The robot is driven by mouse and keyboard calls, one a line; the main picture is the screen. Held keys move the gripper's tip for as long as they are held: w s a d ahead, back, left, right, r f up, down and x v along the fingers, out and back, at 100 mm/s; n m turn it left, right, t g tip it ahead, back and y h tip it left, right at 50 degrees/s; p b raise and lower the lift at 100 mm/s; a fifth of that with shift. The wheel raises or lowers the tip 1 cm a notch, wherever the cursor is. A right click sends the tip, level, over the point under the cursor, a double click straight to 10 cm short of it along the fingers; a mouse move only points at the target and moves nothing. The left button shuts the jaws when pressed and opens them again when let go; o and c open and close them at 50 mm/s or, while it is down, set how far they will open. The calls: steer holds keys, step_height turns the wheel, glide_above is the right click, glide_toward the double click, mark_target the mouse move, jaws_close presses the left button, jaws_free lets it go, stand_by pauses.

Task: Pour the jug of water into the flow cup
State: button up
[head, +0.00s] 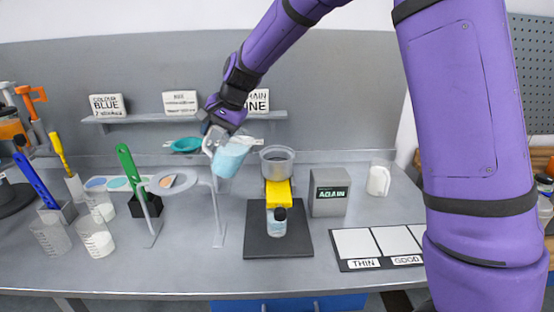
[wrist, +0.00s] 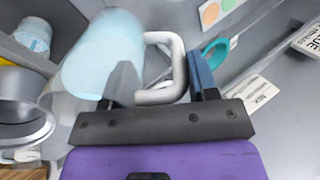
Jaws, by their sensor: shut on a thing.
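A clear jug (head: 230,160) with pale blue water hangs in the air left of the flow cup, tilted. My gripper (head: 214,130) is shut on the jug's white handle, which sits between the fingers in the wrist view (wrist: 160,70). The jug's body (wrist: 100,55) slants down toward the left there. The flow cup (head: 277,165) is a grey open cylinder above a yellow holder; its rim (wrist: 25,98) shows at the left of the wrist view, close to the jug's mouth. I cannot tell whether water is flowing out.
A small bottle (head: 276,226) stands below the yellow holder (head: 279,192) on a dark mat (head: 258,238). A grey display box (head: 329,200) and a white mug (head: 379,180) stand to the right. A white stand (head: 217,205), brushes and beakers (head: 98,243) occupy the left.

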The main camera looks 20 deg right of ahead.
steer(key=shift+w+a+f+g+h+b, duration=0.15)
steer(key=shift+w+a+g+h+b, duration=0.1)
steer(key=shift+w+a+g+h, duration=0.35)
steer(key=shift+w+a+f+g+h+b, duration=0.1)
steer(key=shift+w+a+g+h+b, duration=0.2)
steer(key=shift+a+h, duration=0.5)
steer(key=shift+w+a+f+g+h+b, duration=0.3)
steer(key=shift+a+g+h, duration=0.3)
steer(key=shift+h, duration=0.3)
steer(key=shift+r, duration=0.1)
